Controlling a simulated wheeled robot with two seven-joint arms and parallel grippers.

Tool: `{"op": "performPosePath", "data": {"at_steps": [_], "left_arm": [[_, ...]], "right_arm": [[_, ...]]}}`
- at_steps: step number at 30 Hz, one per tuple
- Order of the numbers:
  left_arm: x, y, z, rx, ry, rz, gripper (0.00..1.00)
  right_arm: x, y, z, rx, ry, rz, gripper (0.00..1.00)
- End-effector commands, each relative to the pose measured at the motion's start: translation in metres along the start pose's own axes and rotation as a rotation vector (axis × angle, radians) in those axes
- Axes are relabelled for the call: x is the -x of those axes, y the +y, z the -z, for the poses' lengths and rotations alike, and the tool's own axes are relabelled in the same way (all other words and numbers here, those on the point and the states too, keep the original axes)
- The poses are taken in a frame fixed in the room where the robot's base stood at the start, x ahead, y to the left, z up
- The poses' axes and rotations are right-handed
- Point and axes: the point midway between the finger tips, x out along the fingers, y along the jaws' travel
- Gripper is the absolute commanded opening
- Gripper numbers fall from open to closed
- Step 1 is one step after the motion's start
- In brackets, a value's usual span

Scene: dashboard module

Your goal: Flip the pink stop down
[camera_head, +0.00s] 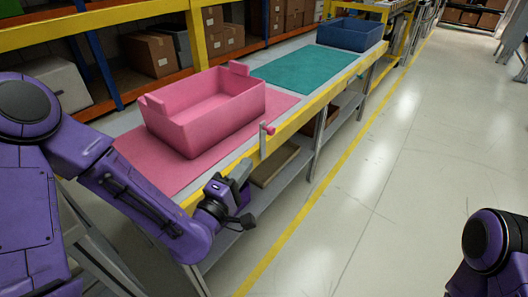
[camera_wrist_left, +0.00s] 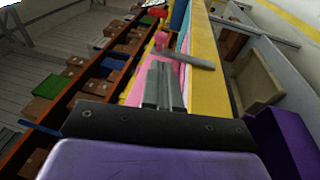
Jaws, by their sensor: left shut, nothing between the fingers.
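The pink stop (camera_head: 268,129) stands upright on the near yellow rail, a grey bar with a pink knob at its top. In the left wrist view its grey bar (camera_wrist_left: 187,60) and knob (camera_wrist_left: 160,40) lie just beyond my fingertips. My left gripper (camera_head: 241,171) is shut and empty, beside the rail, nearer to me than the stop and lower than its knob. Its grey fingers (camera_wrist_left: 164,85) point toward the bar. I cannot tell whether they touch it. My right gripper is out of view; only part of my purple right arm shows at the lower right.
A pink bin (camera_head: 205,130) sits on a pink mat (camera_head: 140,160) behind the rail (camera_head: 320,100). Farther along are a teal mat (camera_head: 305,68) and a blue bin (camera_head: 350,33). A lower shelf (camera_head: 270,190) runs under the bench. The floor at right is clear.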

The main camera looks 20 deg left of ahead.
Motion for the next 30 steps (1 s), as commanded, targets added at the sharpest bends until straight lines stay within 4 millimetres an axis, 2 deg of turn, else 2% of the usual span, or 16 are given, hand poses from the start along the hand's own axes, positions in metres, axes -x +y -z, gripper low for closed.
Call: {"op": "performPosePath", "data": {"at_steps": [1, 5, 9, 11, 18, 23, 30], "left_arm": [[-0.002, -0.011, 0.0, -0.001, 0.0, -0.008, 0.0], [-0.009, -0.011, 0.0, 0.009, -0.001, -0.002, 0.0], [-0.035, -0.011, -0.001, 0.009, -0.001, -0.003, 0.0], [-0.05, -0.002, -0.001, 0.009, 0.0, 0.005, 0.0], [-0.09, -0.001, -0.001, 0.01, 0.0, 0.006, 0.0], [-0.101, -0.001, -0.001, 0.009, -0.001, 0.007, 0.0], [-0.101, -0.001, -0.001, 0.009, 0.0, 0.006, 0.0]], "right_arm": [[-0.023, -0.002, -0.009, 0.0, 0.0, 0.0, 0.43], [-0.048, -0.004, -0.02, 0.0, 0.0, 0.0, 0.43], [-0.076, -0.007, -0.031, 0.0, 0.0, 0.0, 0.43], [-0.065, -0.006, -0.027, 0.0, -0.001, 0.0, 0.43], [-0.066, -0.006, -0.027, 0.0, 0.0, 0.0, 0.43], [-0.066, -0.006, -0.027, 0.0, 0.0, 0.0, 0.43], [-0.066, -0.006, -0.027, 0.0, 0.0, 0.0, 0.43]]}}
